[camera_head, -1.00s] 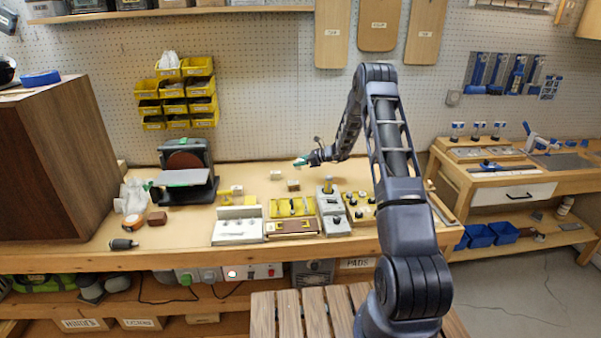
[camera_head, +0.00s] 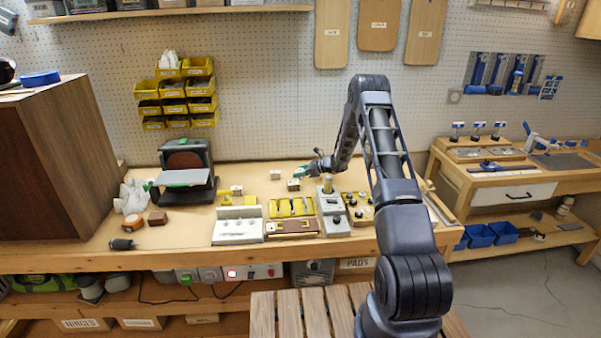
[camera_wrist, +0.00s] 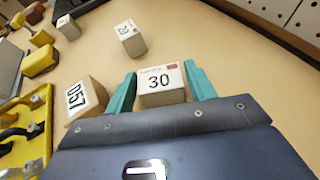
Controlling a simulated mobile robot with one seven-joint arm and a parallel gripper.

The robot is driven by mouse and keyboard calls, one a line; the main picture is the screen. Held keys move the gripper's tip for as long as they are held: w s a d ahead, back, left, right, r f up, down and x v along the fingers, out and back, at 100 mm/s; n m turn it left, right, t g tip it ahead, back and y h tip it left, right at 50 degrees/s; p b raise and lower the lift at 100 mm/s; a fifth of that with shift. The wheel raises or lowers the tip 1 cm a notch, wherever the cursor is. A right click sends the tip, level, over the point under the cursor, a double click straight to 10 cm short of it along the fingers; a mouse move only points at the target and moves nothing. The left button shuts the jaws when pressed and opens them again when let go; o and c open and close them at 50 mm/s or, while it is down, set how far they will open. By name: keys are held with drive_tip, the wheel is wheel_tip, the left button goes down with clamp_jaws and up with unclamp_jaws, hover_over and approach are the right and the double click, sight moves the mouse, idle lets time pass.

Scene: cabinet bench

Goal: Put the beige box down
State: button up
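The beige box (camera_wrist: 160,84) has a white top label reading "30". It sits between the teal fingers of my gripper (camera_wrist: 161,88) in the wrist view, with a finger against each side. In the head view my gripper (camera_head: 301,173) is low over the bench, behind the yellow fixtures. The held box is too small there to make out clearly. I cannot tell whether its underside touches the bench (camera_head: 245,172).
A box marked "057" (camera_wrist: 85,101) stands just left of the held box. Another labelled box (camera_wrist: 130,39) stands farther off. Yellow fixtures (camera_head: 291,207) lie in front, a sander (camera_head: 186,175) to the left. Bare bench lies right of the held box in the wrist view.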

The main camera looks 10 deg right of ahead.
drive_tip(key=shift+o, duration=0.9)
drive_tip(key=shift+r, duration=0.1)
